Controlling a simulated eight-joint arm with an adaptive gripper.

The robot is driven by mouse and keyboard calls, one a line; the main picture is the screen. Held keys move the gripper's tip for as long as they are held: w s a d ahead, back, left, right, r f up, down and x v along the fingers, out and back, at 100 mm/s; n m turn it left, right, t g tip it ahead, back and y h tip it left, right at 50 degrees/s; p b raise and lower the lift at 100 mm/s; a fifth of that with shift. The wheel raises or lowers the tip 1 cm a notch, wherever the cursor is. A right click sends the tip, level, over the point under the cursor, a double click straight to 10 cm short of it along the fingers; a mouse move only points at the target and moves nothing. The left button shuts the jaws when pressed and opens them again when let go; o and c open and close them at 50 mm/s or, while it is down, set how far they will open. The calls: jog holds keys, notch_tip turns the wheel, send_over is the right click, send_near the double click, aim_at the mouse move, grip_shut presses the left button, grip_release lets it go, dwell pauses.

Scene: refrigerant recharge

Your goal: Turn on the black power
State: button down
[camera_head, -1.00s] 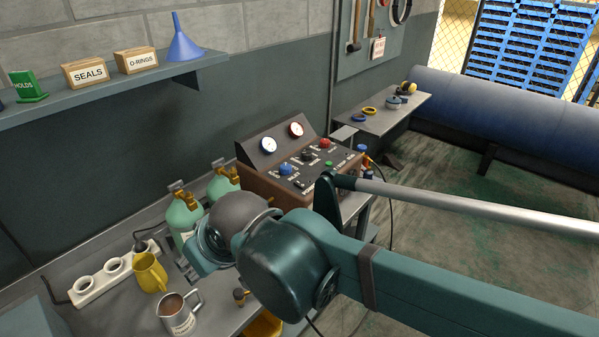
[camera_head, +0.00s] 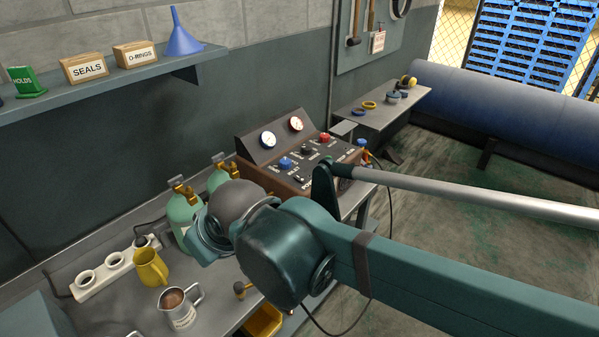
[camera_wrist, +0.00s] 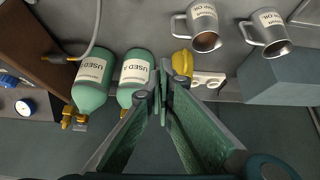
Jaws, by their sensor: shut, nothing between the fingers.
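The control panel (camera_head: 268,174) stands on the workbench in the head view, with two round gauges on its back face. A small black switch (camera_head: 299,178) sits low on the sloped top, near lettering that looks like POWER; its on or off position is too small to tell. A black knob (camera_head: 306,150), a blue knob (camera_head: 285,163) and a red knob (camera_head: 324,137) are also on the panel. My arm hides the panel's lower right. My gripper (camera_wrist: 161,82) shows in the wrist view with its tips together and empty, beside the bottles and away from the panel. The head view hides its fingers.
Two green bottles labelled USED (camera_wrist: 93,84) stand between my gripper and the panel. A yellow jug (camera_head: 150,270), a metal mug (camera_head: 180,309) and a white power strip (camera_head: 102,276) are on the bench. A shelf (camera_head: 110,84) runs along the wall.

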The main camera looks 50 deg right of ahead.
jog(key=w+d+r+n+g+p, duration=0.2)
jog(key=w+d+r+n+p, duration=0.25)
jog(key=d, duration=0.45)
notch_tip(320, 180, up, 5)
jog(key=n+g+p, duration=0.3)
jog(key=n+p, duration=1)
jog(key=p, duration=0.2)
send_over(298, 177)
jog(key=s+a, duration=0.1)
jog(key=s, duration=0.1)
jog(key=shift+s+d+f, duration=0.15)
jog(key=shift+s+d, duration=0.05)
jog(key=shift+d, duration=0.45)
jog(key=shift+f, duration=0.1)
jog(key=shift+w+f, duration=0.35)
jog(key=shift+f, duration=1.9)
jog(key=shift+w+f, duration=0.3)
jog(key=shift+f, duration=2)
jog(key=shift+w+f, duration=0.35)
jog(key=shift+f, duration=1.9)
jog(key=shift+f+g, duration=0.1)
jog(key=shift+g, duration=0.2)
